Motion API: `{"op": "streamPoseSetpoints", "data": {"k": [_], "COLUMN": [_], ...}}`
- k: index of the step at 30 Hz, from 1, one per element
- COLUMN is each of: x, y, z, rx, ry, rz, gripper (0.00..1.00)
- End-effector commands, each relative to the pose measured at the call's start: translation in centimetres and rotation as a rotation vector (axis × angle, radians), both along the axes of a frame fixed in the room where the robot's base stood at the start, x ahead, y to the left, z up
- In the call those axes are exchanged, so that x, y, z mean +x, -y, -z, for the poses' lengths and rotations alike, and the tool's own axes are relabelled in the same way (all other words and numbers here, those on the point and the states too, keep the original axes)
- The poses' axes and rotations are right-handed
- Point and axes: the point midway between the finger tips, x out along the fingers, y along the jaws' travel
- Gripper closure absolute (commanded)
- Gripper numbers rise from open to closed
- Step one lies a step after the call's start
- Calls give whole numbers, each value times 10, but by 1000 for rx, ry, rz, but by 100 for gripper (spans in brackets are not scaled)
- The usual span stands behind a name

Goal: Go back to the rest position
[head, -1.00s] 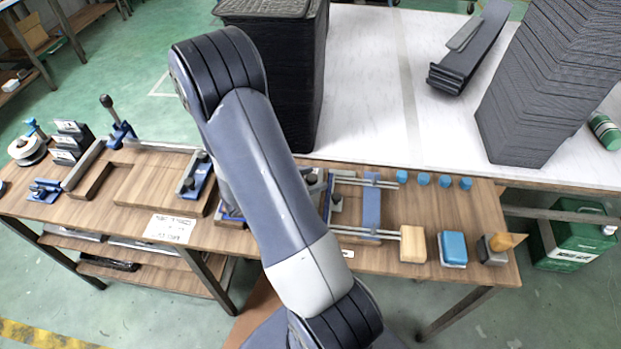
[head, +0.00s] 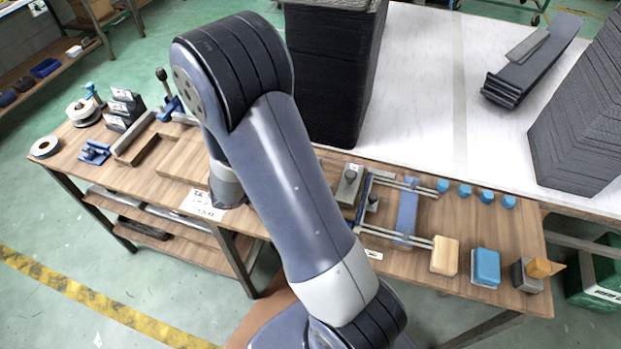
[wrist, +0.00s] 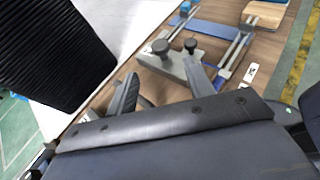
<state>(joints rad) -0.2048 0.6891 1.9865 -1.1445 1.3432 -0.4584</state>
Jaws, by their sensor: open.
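My gripper (wrist: 162,88) shows in the wrist view with its two dark fingers spread apart. Nothing is seen between them. A grey block with black knobs (wrist: 172,58) lies on the wooden bench just beyond the fingertips; I cannot tell how far below them it is. In the head view my arm rises from the bottom to a bent elbow at upper left and folds down over the bench. The gripper itself is hidden there behind the arm.
The wooden bench (head: 180,160) holds a blue clamp frame (head: 407,212), several blue caps, a wooden block (head: 445,255), a blue block (head: 485,267) and tape rolls. Behind it, a white table (head: 425,110) carries tall black stacks (head: 330,80) and a dark panel (head: 530,65).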

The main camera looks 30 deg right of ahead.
Motion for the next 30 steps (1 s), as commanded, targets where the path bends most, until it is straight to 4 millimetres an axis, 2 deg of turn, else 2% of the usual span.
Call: {"op": "streamPoseSetpoints", "data": {"k": [6, 17, 23, 30], "x": [0, 0, -2, -5], "y": [-10, -7, 12, 49], "z": [-4, -3, 4, 20], "rx": [0, 0, -2, -1], "ry": [0, 0, -4, -3], "rz": [0, 1, 5, 5], "gripper": [50, 50, 50, 50]}}
